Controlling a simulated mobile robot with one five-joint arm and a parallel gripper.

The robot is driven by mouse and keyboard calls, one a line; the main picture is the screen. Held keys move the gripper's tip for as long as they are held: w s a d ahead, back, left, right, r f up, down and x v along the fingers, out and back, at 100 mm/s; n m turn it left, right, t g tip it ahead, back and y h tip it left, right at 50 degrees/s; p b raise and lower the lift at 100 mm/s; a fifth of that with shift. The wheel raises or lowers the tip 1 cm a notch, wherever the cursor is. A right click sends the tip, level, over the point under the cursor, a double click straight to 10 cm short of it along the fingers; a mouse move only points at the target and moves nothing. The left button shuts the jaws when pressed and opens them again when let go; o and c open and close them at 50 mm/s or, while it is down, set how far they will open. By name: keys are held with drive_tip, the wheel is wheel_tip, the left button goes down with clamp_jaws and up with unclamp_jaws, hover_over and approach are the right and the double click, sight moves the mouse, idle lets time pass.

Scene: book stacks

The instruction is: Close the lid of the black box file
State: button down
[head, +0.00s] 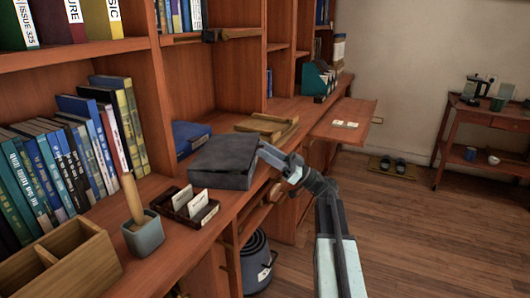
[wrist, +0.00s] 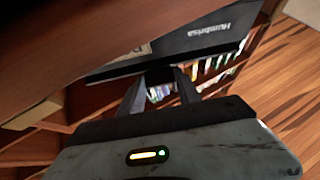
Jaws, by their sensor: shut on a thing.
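The black box file (head: 222,160) lies flat on the wooden desk in the head view. Its dark lid is down over it, or nearly so; I cannot tell whether a gap is left. My gripper (head: 262,150) is at the box file's right edge. In the wrist view a black panel of the box file (wrist: 205,38) with pale lettering crosses the top. My gripper's fingers (wrist: 160,82) are shut on the edge of this panel, which looks like the lid. The fingertips are partly hidden by the panel.
A dark card tray (head: 190,206) and a pot with a wooden handle (head: 143,233) stand in front of the box file. Upright books (head: 75,150) fill the left.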

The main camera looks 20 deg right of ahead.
drive_tip(key=c, duration=0.8)
unclamp_jaws()
drive_tip(key=shift+c, duration=0.2)
drive_tip(key=b+v, duration=0.4)
drive_tip(key=v, duration=0.4)
